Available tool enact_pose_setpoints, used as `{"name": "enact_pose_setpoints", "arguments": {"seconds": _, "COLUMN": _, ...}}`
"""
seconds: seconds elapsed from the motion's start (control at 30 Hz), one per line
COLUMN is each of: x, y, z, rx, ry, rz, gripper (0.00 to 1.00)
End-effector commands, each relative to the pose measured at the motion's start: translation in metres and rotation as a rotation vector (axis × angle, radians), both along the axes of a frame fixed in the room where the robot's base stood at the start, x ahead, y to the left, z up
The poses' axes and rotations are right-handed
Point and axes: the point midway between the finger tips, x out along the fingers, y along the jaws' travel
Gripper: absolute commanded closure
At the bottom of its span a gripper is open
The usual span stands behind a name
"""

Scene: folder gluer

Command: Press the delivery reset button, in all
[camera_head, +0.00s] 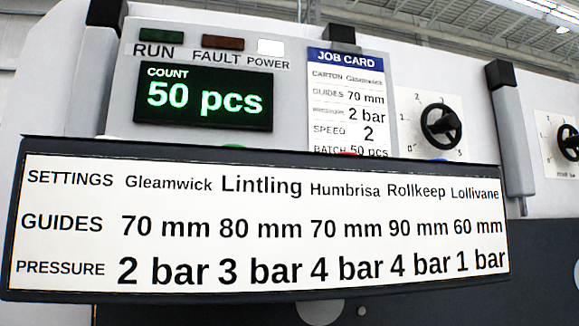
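No button labelled delivery reset can be read in this view. The tops of a green part (235,147), a red part (349,154) and a blue part (438,159) peek over the upper edge of the settings board (262,225). They may be buttons, but the board hides most of them and any labels. The count display (204,97) reads 50 pcs. The POWER lamp (271,47) is white; the RUN lamp (148,36) is dark green and the FAULT lamp (222,43) dark red. My gripper is not in view.
The job card (347,100) shows Gleamwick, 70 mm, 2 bar, speed 2, batch 50 pcs. A black handwheel (440,124) sits on a dial right of it, with another (569,141) at the right edge. The wide settings board stands in front of the panel's lower part.

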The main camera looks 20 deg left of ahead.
Motion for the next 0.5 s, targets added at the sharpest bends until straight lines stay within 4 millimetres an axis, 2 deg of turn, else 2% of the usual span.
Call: {"name": "enact_pose_setpoints", "arguments": {"seconds": 0.5, "x": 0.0, "y": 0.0, "z": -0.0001, "rx": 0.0, "ry": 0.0, "rz": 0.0, "gripper": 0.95}}
